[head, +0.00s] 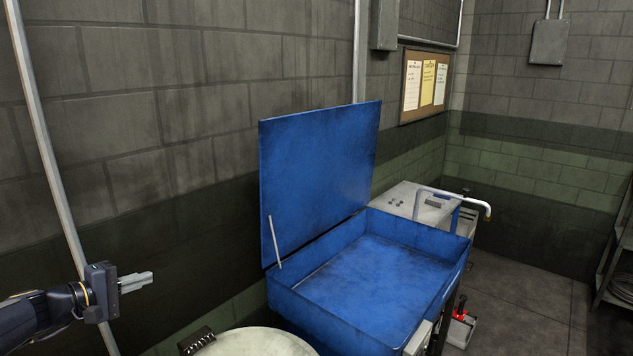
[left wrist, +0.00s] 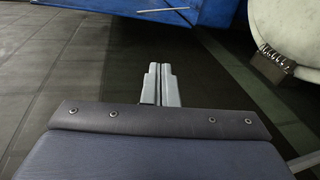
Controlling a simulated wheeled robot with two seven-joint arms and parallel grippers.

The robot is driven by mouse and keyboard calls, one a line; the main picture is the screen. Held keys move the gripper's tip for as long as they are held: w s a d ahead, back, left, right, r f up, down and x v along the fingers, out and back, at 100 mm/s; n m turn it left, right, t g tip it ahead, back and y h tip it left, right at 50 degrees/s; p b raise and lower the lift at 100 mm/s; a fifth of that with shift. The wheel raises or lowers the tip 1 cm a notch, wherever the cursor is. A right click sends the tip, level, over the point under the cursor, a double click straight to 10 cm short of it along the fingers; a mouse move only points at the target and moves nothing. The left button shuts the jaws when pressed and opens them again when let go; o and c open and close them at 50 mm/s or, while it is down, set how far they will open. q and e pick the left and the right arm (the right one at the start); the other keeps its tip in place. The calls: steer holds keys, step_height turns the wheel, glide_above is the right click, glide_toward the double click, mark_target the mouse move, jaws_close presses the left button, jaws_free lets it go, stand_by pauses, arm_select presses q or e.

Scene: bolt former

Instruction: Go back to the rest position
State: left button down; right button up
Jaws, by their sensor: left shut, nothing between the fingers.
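My left gripper (head: 137,281) is at the lower left of the head view, its arm coming in from the left edge. Its two grey fingers are together with nothing between them. They also show closed in the left wrist view (left wrist: 159,84), apart from everything around them. My right gripper is in neither view.
A blue basin (head: 375,275) with its lid (head: 318,180) raised stands right of my left gripper. A round pale drum top (head: 255,343) is at the bottom. A grey machine (head: 412,200) stands behind the basin. Floor at the right (head: 530,300) is largely open; shelving (head: 620,250) stands at the far right.

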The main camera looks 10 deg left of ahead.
arm_select(q)
steer(key=s+d+r+m+g+h, duration=0.1)
steer(key=s+d+m+g, duration=0.25)
steer(key=d, duration=0.75)
steer(key=s+d+r+m+g, duration=0.1)
steer(key=s+d+m+g, duration=0.3)
steer(key=d, duration=0.8)
steer(key=s+d+f+m+y, duration=0.1)
steer(key=s+d+f, duration=0.3)
steer(key=s, duration=0.5)
steer(key=s+d+f+m+g+y, duration=0.1)
steer(key=s+d+f+m+y, duration=0.1)
steer(key=s, duration=0.7)
steer(key=shift+s+d+f+m, duration=0.15)
steer(key=shift+d+f+m, duration=0.75)
steer(key=shift+d+m, duration=0.15)
steer(key=shift+a, duration=0.1)
